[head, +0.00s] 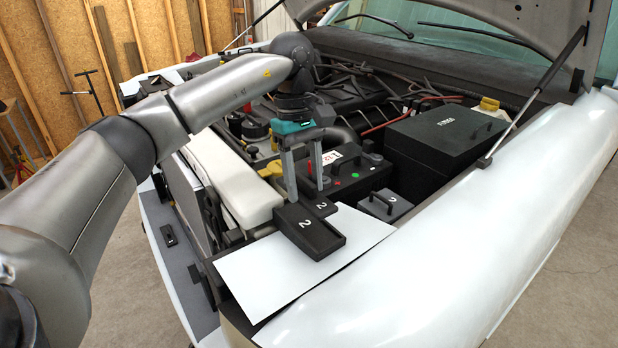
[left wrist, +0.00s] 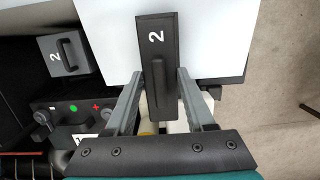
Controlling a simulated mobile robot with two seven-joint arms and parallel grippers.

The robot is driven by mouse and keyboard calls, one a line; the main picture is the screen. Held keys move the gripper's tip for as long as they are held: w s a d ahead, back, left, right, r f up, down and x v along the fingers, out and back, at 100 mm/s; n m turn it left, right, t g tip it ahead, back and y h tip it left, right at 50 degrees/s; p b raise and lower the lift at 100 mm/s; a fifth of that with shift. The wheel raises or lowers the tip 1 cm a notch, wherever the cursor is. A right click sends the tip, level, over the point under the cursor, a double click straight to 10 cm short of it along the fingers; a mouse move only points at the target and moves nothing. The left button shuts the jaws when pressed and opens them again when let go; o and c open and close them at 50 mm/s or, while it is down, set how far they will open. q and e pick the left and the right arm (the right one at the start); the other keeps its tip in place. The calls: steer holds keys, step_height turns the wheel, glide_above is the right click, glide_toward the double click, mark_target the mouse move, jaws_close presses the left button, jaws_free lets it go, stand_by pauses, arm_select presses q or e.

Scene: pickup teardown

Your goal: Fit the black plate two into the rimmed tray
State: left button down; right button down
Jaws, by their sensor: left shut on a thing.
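The black plate two (head: 322,243) is a long dark piece with a white "2" and a raised bar; it also shows in the left wrist view (left wrist: 145,40). My left gripper (head: 304,193) is shut on it near its back end. In the left wrist view the fingers (left wrist: 161,75) lie along both sides of it. The plate is over the inner edge of a white panel; any gap beneath is hard to judge. I cannot tell whether this is the rimmed tray. My right gripper is out of view.
A grey block marked "2" with a handle (head: 393,208) sits to the right. A black battery (head: 352,184) and a large black box (head: 440,145) stand behind. The white panel (head: 270,272) is bare in front. The white fender (head: 450,245) bounds the right.

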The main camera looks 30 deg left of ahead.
mark_target(298, 174)
arm_select(q)
steer(key=shift+f+b, duration=2.35)
steer(key=shift+f, duration=0.65)
steer(key=shift+c, duration=0.9)
jaws_free()
steer(key=r, duration=0.5)
steer(key=a+r, duration=0.1)
steer(key=r, duration=0.2)
steer(key=shift+w, duration=0.25)
steer(key=r, duration=0.1)
steer(key=r+p, duration=0.1)
steer(key=r, duration=0.1)
steer(key=r+p, duration=0.1)
steer(key=r, duration=0.1)
steer(key=shift+w+a+r, duration=0.1)
steer(key=shift+a+r, duration=0.15)
steer(key=shift+a, duration=0.15)
steer(key=shift+a+r+p, duration=0.15)
steer(key=shift+r+p, duration=0.4)
steer(key=shift+r, duration=0.25)
